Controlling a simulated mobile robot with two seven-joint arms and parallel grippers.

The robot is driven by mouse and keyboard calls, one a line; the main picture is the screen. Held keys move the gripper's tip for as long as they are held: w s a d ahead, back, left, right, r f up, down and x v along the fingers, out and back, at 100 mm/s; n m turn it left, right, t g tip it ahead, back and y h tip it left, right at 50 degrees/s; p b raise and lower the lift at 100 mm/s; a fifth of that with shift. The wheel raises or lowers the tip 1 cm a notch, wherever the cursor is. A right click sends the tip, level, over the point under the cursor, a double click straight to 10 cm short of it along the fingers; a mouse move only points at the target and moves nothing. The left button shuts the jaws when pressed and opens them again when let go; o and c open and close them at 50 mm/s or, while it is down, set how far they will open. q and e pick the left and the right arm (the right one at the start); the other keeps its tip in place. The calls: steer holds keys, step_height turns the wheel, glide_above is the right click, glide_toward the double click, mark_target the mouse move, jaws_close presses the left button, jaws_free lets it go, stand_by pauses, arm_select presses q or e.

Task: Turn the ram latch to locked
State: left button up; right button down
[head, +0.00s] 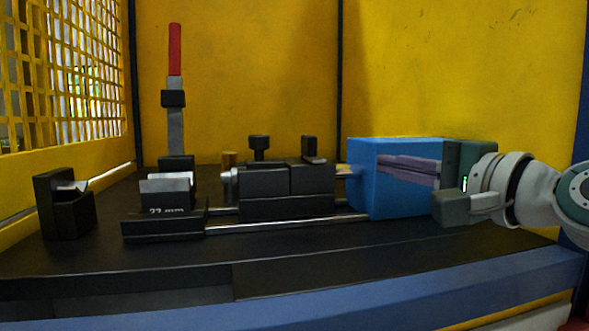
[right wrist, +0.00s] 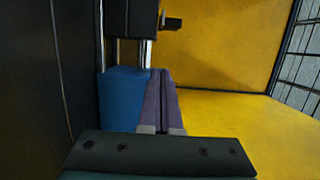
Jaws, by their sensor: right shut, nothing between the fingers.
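The blue ram housing (head: 395,205) stands at the right end of the rail fixture, and it also shows in the right wrist view (right wrist: 122,95). A small black L-shaped lever (head: 310,150) rises from the black clamp block (head: 278,180); a dark part sticking out in the right wrist view (right wrist: 172,23) may be the same lever. I cannot tell for sure which part is the ram latch. My right gripper (head: 382,165) is shut and empty, its purple fingers (right wrist: 159,72) pointing left alongside the blue housing, right of the lever and apart from it. My left gripper is not in view.
A black knob (head: 259,147) tops the clamp block. An upright lever with a red grip (head: 175,50) stands further left. A die marked 27 mm (head: 165,226) and a black bracket (head: 66,205) are at the left. Yellow walls (head: 240,70) close the back.

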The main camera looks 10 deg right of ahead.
mark_target(311, 148)
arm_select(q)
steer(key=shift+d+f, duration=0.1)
arm_select(e)
steer(key=w+a, duration=0.4)
steer(key=a, duration=0.1)
steer(key=shift+w+a, duration=0.15)
